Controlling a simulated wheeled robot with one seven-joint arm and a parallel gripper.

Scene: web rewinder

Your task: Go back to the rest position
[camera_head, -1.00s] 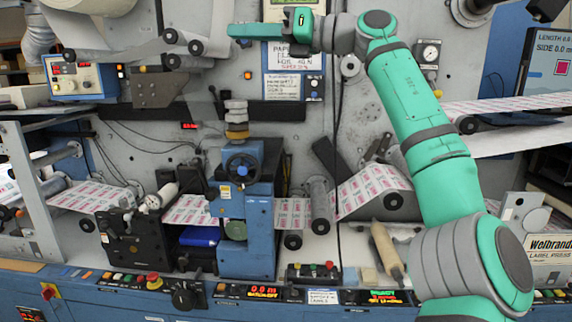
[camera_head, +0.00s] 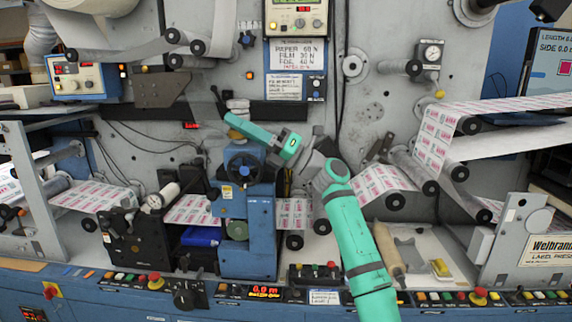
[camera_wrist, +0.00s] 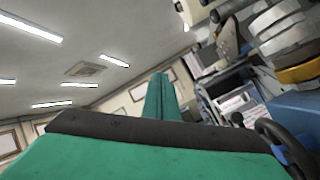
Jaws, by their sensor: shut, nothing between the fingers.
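My gripper (camera_head: 230,118) is teal, shut and empty. In the head view it points up and to the left, in front of the top of the blue press unit (camera_head: 247,225) and partly hiding the ring stack there. My arm comes up from the bottom, right of centre. In the wrist view the closed fingers (camera_wrist: 161,98) stand together, with the ceiling and its lights behind them. The grey ring stack (camera_wrist: 278,32) with a yellow ring shows close on the right. I cannot tell whether the gripper touches it.
A black handwheel (camera_head: 244,168) sits on the blue unit just below my gripper. The printed label web (camera_head: 380,182) runs over rollers behind my arm. A control box with buttons (camera_head: 314,272) stands on the front ledge. There is free room in front of the upper panel.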

